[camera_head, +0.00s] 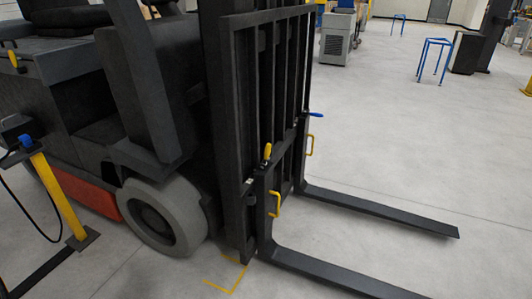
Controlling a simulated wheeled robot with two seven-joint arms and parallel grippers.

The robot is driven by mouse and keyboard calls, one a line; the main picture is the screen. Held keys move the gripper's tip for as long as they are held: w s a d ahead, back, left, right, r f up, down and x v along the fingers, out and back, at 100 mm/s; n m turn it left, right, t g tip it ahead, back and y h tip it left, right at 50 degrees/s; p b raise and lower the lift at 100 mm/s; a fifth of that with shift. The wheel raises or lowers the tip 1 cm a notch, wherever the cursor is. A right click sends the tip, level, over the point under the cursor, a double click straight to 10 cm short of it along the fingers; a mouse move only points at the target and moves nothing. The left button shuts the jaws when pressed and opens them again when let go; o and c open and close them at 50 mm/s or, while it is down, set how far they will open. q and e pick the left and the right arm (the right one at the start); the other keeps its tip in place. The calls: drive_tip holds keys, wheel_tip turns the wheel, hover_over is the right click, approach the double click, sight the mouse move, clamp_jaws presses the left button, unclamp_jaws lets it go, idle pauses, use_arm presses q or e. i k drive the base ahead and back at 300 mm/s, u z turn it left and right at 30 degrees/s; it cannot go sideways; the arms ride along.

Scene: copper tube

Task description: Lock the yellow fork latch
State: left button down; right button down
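A dark forklift fills the left and middle of the head view. Its near fork (330,274) and far fork (390,212) point to the lower right. The yellow fork latch (267,152) sits at the top of the near fork, and its small lever stands up. A blue latch (315,114) on the far fork lies roughly level, pointing right. A yellow handle (274,204) is on the near fork's upright, below the latch. Another yellow handle (310,145) is on the far fork's upright. Neither of my grippers is in view.
A yellow post (62,198) with a blue top stands at the left, with a dark cable beside it. A grey machine (337,40) and blue stands (433,58) are farther back. The grey floor right of the forks is clear.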

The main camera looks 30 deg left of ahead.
sight(267, 151)
drive_tip(key=u, duration=0.7)
drive_tip(key=i, duration=0.75)
drive_tip(key=u, duration=1.05)
drive_tip(key=i, duration=0.7)
drive_tip(key=u, duration=0.05)
